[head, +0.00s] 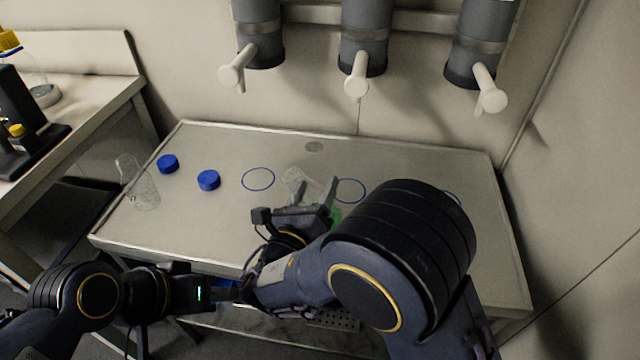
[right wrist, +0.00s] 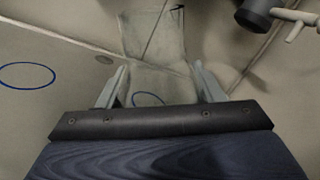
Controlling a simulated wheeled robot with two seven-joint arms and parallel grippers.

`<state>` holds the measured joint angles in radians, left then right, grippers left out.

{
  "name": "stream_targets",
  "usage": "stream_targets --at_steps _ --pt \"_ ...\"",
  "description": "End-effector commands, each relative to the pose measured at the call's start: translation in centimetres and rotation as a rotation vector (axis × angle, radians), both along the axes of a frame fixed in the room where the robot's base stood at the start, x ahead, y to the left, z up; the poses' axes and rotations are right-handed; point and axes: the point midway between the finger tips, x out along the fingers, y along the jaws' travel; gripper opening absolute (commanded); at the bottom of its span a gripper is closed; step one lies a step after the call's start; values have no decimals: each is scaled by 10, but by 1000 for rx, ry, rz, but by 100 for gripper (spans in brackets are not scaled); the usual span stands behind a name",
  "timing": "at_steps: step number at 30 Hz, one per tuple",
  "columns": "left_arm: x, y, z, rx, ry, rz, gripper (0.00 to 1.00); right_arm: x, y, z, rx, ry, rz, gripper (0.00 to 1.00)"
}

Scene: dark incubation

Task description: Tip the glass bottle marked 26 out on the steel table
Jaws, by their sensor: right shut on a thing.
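A clear glass bottle (head: 297,180) is held in my right gripper (head: 312,196) over the steel table (head: 400,165). In the right wrist view the bottle (right wrist: 152,40) is between the two fingers. It looks tilted in the head view. A small green patch (head: 336,214) shows beside the gripper; I cannot tell whether it is in the bottle or on the table. A second clear bottle (head: 140,188) stands uncapped at the table's left end. No number is readable on either bottle. My left gripper (head: 236,290) is low in front of the table, its fingertips partly hidden by my right arm.
Two blue caps (head: 168,163) (head: 208,180) lie on the table. Blue rings (head: 258,179) (head: 351,190) mark its top. Grey dispensers with white taps (head: 357,76) hang on the wall above. A bench (head: 80,88) with equipment is at left. The table's right side is clear.

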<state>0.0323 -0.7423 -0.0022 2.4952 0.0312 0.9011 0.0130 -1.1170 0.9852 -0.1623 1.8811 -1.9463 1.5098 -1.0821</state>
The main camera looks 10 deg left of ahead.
Motion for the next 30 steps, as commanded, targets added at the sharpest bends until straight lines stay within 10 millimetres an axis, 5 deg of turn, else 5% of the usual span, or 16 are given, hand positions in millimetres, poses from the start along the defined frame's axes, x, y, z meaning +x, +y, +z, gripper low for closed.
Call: stream_targets --at_steps 14,30 --pt "0 0 0 0 1 0 36 0 0 0 2 0 0 25" --pt "0 0 28 0 1 0 36 0 -7 10 -150 5 0 25"
